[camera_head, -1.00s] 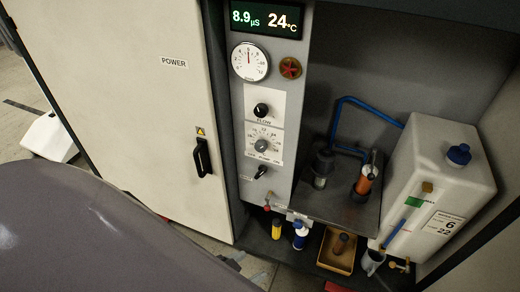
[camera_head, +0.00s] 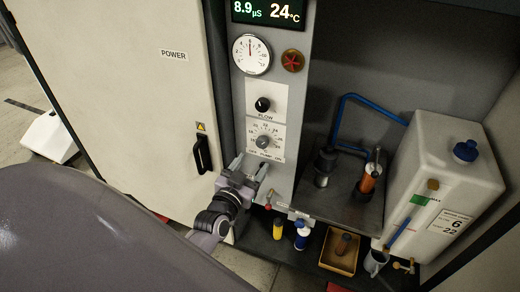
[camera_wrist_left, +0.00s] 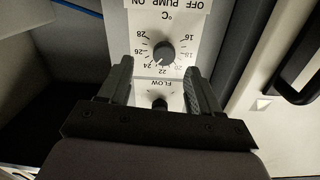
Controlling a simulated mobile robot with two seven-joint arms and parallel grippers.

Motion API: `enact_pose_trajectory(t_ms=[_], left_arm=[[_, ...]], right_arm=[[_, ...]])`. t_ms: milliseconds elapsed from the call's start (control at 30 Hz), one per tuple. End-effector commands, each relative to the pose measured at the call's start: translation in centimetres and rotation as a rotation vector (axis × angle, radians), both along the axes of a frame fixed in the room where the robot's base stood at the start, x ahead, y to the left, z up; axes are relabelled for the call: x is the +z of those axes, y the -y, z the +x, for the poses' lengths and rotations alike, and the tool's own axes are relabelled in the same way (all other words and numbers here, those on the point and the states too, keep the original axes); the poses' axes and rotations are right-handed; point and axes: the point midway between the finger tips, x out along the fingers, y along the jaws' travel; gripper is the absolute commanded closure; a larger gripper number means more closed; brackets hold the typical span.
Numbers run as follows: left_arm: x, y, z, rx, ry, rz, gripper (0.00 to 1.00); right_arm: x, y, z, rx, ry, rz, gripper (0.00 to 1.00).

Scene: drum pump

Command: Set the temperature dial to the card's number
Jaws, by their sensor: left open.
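The temperature dial (camera_head: 263,142) is a dark round knob on a white numbered scale, on the grey control panel. It shows upside down in the left wrist view (camera_wrist_left: 164,53); its pointer seems to face the 22–24 side, but the exact mark is unclear. The card (camera_head: 449,224) on the white tank shows a 6 above a 22. My left gripper (camera_head: 251,166) is open and empty, just below the dial in the head view. In the wrist view its fingers (camera_wrist_left: 160,72) stand to either side below the dial, apart from it. My right gripper is not in view.
The FLOW knob (camera_head: 263,104) is above the dial. The display (camera_head: 268,11) reads 8.9 µS and 24°C. A gauge (camera_head: 251,55) and red valve wheel (camera_head: 292,61) are above. A black door handle (camera_head: 202,154) is close to the left. A metal shelf (camera_head: 340,207) is to the right.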

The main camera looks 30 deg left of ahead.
Motion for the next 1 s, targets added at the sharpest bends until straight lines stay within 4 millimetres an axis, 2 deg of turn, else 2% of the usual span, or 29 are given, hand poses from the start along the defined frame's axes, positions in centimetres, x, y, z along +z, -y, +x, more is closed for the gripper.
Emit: enact_pose_trajectory(t_ms=[267, 600, 800, 1000], left_arm=[[0.6, -1.0, 2.1, 0.027, 0.028, 0.003, 0.37], [0.5, -1.9, 6.4, 0.025, 0.027, 0.003, 0.37], [0.5, -2.1, 7.4, 0.025, 0.026, 0.002, 0.37], [0.5, -2.2, 7.5, 0.025, 0.025, 0.002, 0.37]], right_arm=[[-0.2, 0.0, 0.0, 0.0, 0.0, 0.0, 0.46], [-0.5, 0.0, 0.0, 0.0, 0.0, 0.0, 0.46], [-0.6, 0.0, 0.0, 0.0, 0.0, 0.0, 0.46], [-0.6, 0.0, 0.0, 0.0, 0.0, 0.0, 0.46]])
